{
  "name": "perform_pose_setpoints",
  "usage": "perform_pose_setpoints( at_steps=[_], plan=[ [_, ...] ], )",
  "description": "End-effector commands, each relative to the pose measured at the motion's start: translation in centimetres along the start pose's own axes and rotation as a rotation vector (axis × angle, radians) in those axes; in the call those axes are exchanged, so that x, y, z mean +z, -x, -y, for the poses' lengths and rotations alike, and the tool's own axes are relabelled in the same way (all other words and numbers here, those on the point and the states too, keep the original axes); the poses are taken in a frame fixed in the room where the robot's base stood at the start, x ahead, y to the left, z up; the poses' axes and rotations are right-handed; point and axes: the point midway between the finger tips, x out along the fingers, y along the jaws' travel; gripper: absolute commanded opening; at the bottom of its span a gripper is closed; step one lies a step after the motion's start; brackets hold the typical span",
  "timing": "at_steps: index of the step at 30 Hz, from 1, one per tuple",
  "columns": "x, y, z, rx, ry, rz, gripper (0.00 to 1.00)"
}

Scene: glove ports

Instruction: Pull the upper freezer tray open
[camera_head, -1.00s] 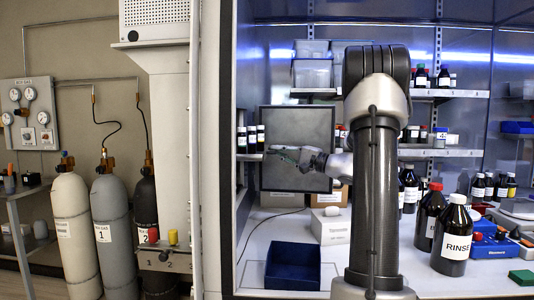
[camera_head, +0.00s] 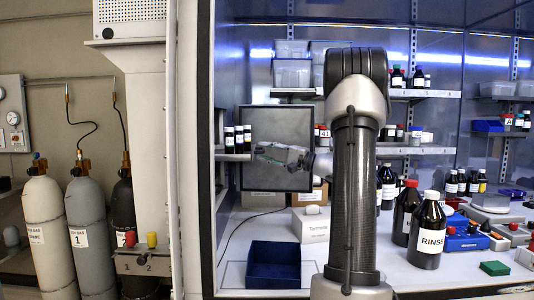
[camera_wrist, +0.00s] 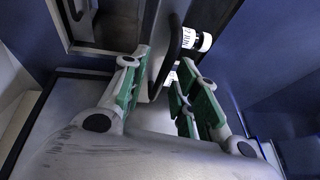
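The upper freezer tray (camera_head: 236,157) juts out at the left of the cabinet in the head view, with several small dark vials with white labels (camera_head: 238,138) standing on it. My gripper (camera_head: 260,153) reaches to it from the right. A labelled vial (camera_wrist: 196,40) shows just beyond the handle. The exact contact is partly hidden. The freezer's inside is hidden in the head view.
A dark grey panel (camera_head: 300,130), perhaps the open freezer door, stands behind my gripper. Below are a blue open bin (camera_head: 285,265) and a white box (camera_head: 311,227). Dark bottles (camera_head: 427,235) stand to the right of my arm.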

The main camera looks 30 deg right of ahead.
Motion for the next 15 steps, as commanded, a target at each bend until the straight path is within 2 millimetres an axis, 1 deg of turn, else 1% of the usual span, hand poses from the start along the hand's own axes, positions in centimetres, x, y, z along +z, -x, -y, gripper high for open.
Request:
perform_pose_setpoints(
  at_steps=[5, 8, 11, 15],
  plan=[
    [0.0, 0.0, 0.1, -0.001, 0.001, -0.001, 0.30],
    [-0.1, 0.5, 0.1, -0.001, 0.001, -0.002, 0.30],
    [-0.1, 1.8, 0.1, -0.001, 0.001, -0.005, 0.30],
    [-0.1, 4.9, 0.1, -0.002, 0.000, -0.005, 0.30]
  ],
)
